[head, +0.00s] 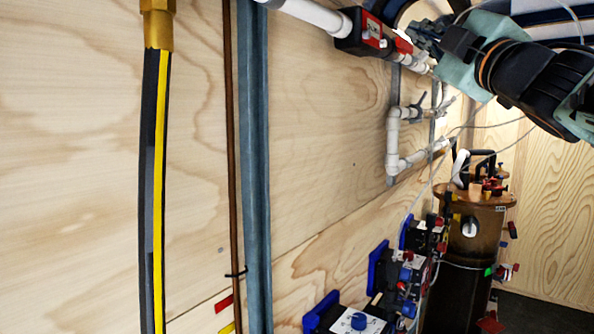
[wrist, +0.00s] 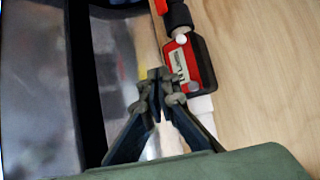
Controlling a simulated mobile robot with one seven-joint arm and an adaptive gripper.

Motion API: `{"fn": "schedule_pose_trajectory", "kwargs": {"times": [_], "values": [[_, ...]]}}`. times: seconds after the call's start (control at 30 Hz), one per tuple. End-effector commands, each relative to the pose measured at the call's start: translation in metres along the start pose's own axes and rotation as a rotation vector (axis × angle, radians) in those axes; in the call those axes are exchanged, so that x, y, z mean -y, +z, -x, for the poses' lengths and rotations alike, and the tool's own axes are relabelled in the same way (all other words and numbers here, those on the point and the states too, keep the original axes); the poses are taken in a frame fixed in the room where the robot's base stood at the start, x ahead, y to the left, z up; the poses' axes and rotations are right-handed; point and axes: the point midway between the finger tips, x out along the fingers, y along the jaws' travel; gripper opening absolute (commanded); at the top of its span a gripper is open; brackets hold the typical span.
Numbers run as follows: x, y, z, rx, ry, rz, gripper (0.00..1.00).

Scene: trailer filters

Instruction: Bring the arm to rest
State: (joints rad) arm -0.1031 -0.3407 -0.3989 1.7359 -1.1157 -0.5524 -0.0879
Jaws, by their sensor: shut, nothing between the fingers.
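My gripper (wrist: 156,78) is shut with nothing between its fingers; the fingertips meet in the middle of the wrist view. In the head view my gripper (head: 412,38) is at the upper right, small and partly dark against the fittings behind it. My arm reaches in from the right edge. A red and black valve block (wrist: 190,62) on a white pipe lies just right of my fingertips in the wrist view. The same valve block (head: 362,32) shows in the head view, left of my gripper. I cannot tell whether my fingers touch it.
White pipes (head: 393,140) run along the wooden wall (head: 320,130). A brown cylindrical tank (head: 470,260) with fittings stands at the lower right. Several blue-backed control boxes (head: 358,320) sit low in front. A black and yellow hose (head: 155,190) hangs at the left, beside a grey metal channel (head: 254,170).

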Motion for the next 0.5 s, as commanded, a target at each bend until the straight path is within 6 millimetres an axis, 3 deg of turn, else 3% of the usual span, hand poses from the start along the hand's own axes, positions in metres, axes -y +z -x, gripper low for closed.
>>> {"fn": "schedule_pose_trajectory", "kwargs": {"times": [0.13,0.23,0.37,0.5], "values": [[0.015,0.026,0.013,0.133,-0.001,-0.133,0.0],[0.046,0.053,0.035,0.29,-0.025,-0.284,0.0],[0.11,0.082,0.079,0.517,-0.099,-0.486,0.0],[0.192,0.094,0.143,0.763,-0.224,-0.676,0.0]]}}
